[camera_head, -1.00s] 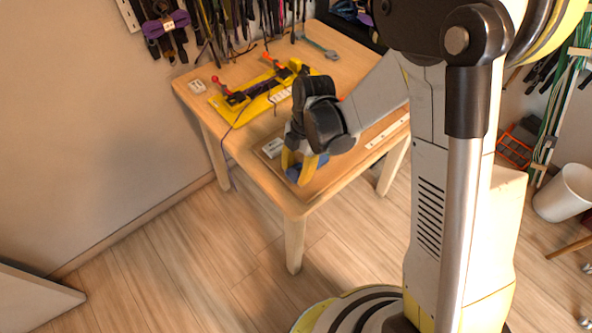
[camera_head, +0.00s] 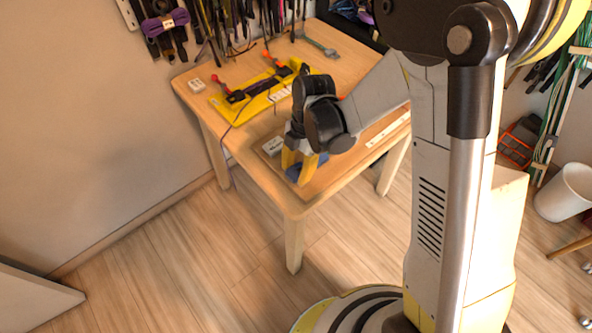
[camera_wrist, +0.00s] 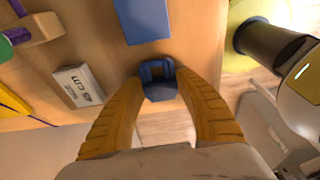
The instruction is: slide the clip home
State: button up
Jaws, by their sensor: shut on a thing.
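My gripper (camera_wrist: 158,92) has two yellow fingers, closed on a small dark blue clip (camera_wrist: 158,72) with a hollow, frame-like end. The clip sits between the fingertips near the table's edge. In the head view my gripper (camera_head: 299,168) is low over the near part of the table, with blue showing beside the fingers. The clip's exact outline is hidden there. A flat blue block (camera_wrist: 145,20) lies on the wood beyond the clip in the wrist view, apart from it. I cannot tell whether the clip touches the table.
A small white block marked "45 cm" (camera_wrist: 78,86) lies left of the fingers. A yellow board (camera_head: 232,110) with red-knobbed clamps and dark cord lies behind on the table (camera_head: 257,187). A pale ruler-like strip (camera_head: 388,130) lies at the right. Floor shows past the edge.

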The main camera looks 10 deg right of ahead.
jog(key=o, duration=1.2)
jog(key=shift+c, duration=0.2)
jog(key=shift+r, duration=0.1)
jog(key=shift+w+d+r+p, duration=0.1)
jog(key=shift+d+r+p, duration=0.05)
jog(key=shift+r+p, duration=0.65)
jog(key=shift+w+d+r+p, duration=0.15)
jog(key=shift+r+p, duration=0.4)
jog(key=shift+r, duration=0.6)
jog(key=shift+d+r+p, duration=0.15)
jog(key=shift+r+p, duration=0.5)
jog(key=shift+r, duration=0.3)
